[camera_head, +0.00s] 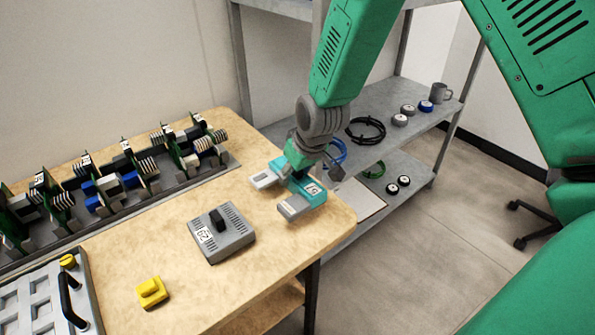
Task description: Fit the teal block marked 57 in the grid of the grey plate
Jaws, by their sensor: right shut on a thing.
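The teal block (308,193) has a white label that appears to read 57. It is between the grey fingers of my right gripper (280,194), which is shut on it over the right end of the wooden table. I cannot tell whether the block touches the table top. The grey plate (92,317) with its grid of square openings is at the lower left, cut off by the frame edge. It has a black handle and a yellow knob. My left gripper is not in view.
A grey block (232,241) marked 29 and a yellow piece (151,291) lie on the wooden table (200,290). A long grey rack (150,206) with several circuit boards runs along the back. Grey shelves (425,128) with cables, a mug and round parts stand beyond the table.

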